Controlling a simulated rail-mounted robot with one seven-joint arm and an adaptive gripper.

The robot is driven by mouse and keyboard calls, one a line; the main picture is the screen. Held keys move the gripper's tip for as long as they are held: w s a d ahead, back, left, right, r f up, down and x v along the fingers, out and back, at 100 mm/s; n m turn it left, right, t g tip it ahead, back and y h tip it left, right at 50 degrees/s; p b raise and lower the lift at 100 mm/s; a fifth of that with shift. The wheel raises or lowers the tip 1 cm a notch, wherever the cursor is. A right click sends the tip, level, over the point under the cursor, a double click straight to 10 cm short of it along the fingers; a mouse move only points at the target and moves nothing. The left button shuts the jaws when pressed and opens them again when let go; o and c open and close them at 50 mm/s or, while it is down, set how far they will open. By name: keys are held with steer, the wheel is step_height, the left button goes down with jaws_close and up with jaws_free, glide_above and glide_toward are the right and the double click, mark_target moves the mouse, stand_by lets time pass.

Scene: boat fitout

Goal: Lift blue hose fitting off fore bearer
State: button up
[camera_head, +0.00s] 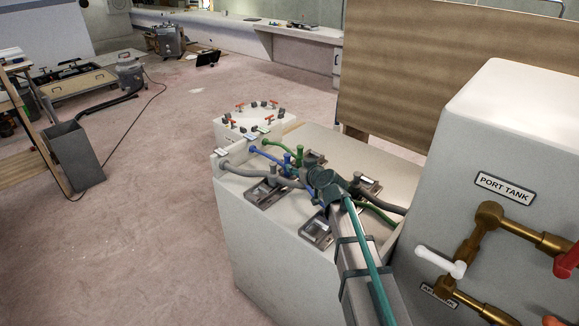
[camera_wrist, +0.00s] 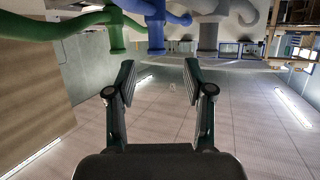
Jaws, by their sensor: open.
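The blue hose fitting (camera_wrist: 156,38) shows at the top centre of the wrist view, between a green fitting (camera_wrist: 116,38) and a grey fitting (camera_wrist: 208,38). In the head view the blue fitting (camera_head: 287,158) stands among the hoses on the pale box, close to my gripper. My gripper (camera_wrist: 159,70) is open and empty. Its two fingers point toward the blue fitting, with a visible gap between them and no contact seen. In the head view my arm hides the fingertips. I cannot tell which metal bracket is the fore bearer.
Metal brackets (camera_head: 263,195) sit on the pale box (camera_head: 265,250) around the hoses. The port tank (camera_head: 505,150) with brass pipes stands close on the right. A wooden panel (camera_head: 440,75) stands behind. Open floor (camera_head: 130,230) lies to the left.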

mark_target(289, 160)
steer(key=p+x, duration=0.1)
steer(key=x, duration=0.2)
steer(key=p+x, duration=0.1)
steer(key=x, duration=0.3)
steer(key=p+x, duration=0.2)
steer(key=x, duration=0.1)
steer(key=shift+w+f, duration=0.15)
steer(key=shift+w, duration=0.3)
jaws_close()
